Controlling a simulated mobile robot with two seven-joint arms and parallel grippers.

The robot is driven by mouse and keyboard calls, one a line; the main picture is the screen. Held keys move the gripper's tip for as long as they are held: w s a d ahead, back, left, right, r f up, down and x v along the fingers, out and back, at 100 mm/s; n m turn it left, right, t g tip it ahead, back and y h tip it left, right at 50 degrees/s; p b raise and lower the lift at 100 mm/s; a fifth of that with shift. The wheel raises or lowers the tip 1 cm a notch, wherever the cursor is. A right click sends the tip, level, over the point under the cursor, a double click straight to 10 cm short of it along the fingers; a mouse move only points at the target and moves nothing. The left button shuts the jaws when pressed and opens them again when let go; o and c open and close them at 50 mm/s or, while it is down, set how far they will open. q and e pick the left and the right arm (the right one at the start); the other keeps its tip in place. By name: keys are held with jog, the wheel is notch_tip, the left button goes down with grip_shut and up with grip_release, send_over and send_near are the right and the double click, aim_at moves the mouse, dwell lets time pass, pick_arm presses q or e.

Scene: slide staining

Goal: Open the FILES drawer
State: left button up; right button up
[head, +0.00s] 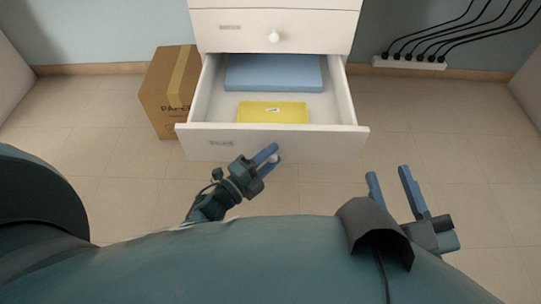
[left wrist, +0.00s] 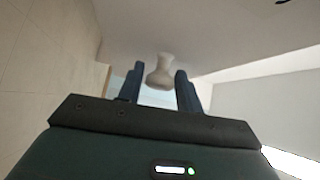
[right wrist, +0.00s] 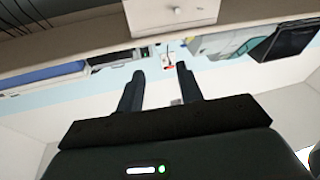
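The FILES drawer (head: 190,146) is the lower white drawer in the head view, with a faint label on its front. It stands pulled well out of the cabinet, showing a blue flat item (head: 273,72) and a yellow one (head: 272,112) inside. My left gripper (head: 273,158) is at its front, with its fingers on either side of the pale round knob (left wrist: 160,73). In the left wrist view the fingers look spread, with slim gaps beside the knob. My right gripper (head: 391,180) is open and empty, right of and away from the drawer.
A closed drawer with a white knob (head: 273,36) is above the open one. A cardboard box (head: 165,90) stands close to the drawer's left side. A power strip (head: 409,63) with black cables lies by the wall at right. The tiled floor right of the drawer is clear.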

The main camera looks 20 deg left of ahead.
pick_arm(q)
jog(key=p+v, duration=0.2)
jog(key=v, duration=1.1)
pick_arm(e)
jog(key=shift+d+n, duration=0.2)
jog(key=shift+n, duration=0.1)
jog(key=shift+s+r, duration=0.1)
